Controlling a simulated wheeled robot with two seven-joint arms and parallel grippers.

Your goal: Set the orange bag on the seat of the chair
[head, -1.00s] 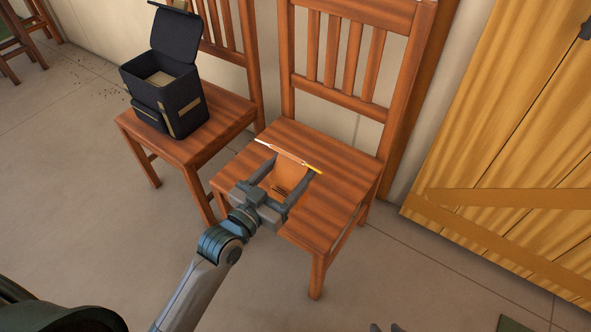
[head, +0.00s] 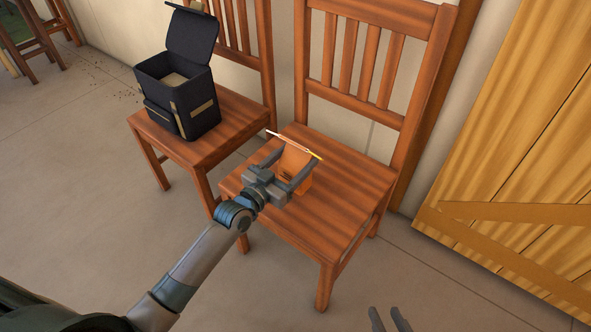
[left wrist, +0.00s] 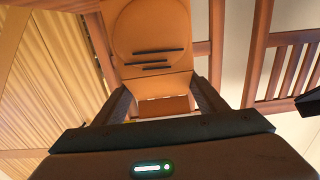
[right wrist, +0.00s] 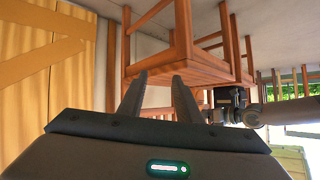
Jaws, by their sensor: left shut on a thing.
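The orange bag (head: 299,161) is between the fingers of my left gripper (head: 295,167), which is shut on it. A thin pale rod with a yellow end crosses the bag's top edge. The bag is over the seat (head: 340,208) of the right-hand wooden chair; I cannot tell whether its base touches. In the left wrist view the bag (left wrist: 150,40) shows dark slits on its face. My right gripper (right wrist: 158,85) is open and empty, low and in front of the chair; its fingertips show at the bottom of the head view (head: 388,318).
A second wooden chair (head: 232,130) stands to the left, with an open black bag (head: 185,100) on its seat. A yellow plank door (head: 500,150) is at the right. Dark specks lie on the floor at far left. Floor in front is clear.

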